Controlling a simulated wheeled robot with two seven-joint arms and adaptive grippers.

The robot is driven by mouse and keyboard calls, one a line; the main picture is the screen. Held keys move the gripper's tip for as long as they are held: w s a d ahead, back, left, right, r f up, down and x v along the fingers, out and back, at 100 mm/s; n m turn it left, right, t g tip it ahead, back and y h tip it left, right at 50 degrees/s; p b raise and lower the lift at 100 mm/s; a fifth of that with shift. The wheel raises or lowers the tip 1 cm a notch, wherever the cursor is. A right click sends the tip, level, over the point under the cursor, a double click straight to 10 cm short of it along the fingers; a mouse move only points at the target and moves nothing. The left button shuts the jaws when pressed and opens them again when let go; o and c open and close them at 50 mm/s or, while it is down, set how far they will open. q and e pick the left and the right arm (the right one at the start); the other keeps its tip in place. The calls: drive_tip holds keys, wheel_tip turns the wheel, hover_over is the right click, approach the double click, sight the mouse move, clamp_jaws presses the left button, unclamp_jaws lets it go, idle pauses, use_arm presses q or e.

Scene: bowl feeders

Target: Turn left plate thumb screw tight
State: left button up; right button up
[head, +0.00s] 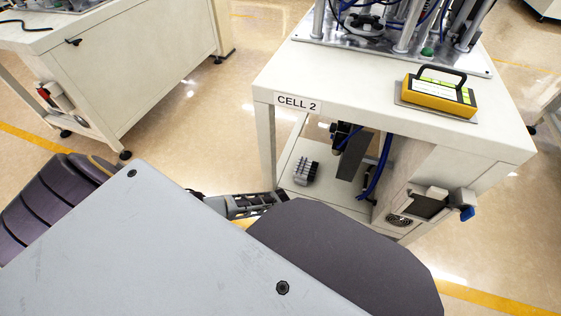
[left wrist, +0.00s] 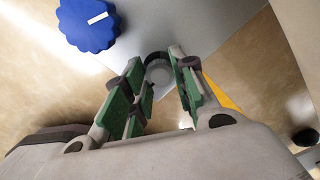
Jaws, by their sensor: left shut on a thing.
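A blue lobed knob (left wrist: 88,22) with a white mark shows at the upper left of the left wrist view, apart from my fingers. My left gripper (left wrist: 158,80) has green-padded fingers, shut on a grey round part (left wrist: 157,60) at the tips, in front of a light grey surface. I cannot tell whether this part or the blue knob is the left plate thumb screw. In the head view my left gripper (head: 282,197) is partly hidden behind my own dark body part. My right gripper is not in view.
The CELL 2 table (head: 370,95) stands ahead, with a yellow device (head: 440,95) on top. Its lower shelf (head: 325,175) holds a ribbed grey block (head: 306,171). A bracket with a blue knob (head: 467,213) juts out at its right. Another cabinet (head: 150,65) stands at left, with open floor between.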

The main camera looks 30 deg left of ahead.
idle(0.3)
use_arm(q)
drive_tip(key=o, duration=1)
drive_tip(key=shift+o, duration=0.2)
drive_tip(key=shift+r, duration=0.25)
wheel_tip(320, 180, up, 11)
drive_tip(key=shift+r, duration=0.2)
idle(0.5)
idle(0.5)
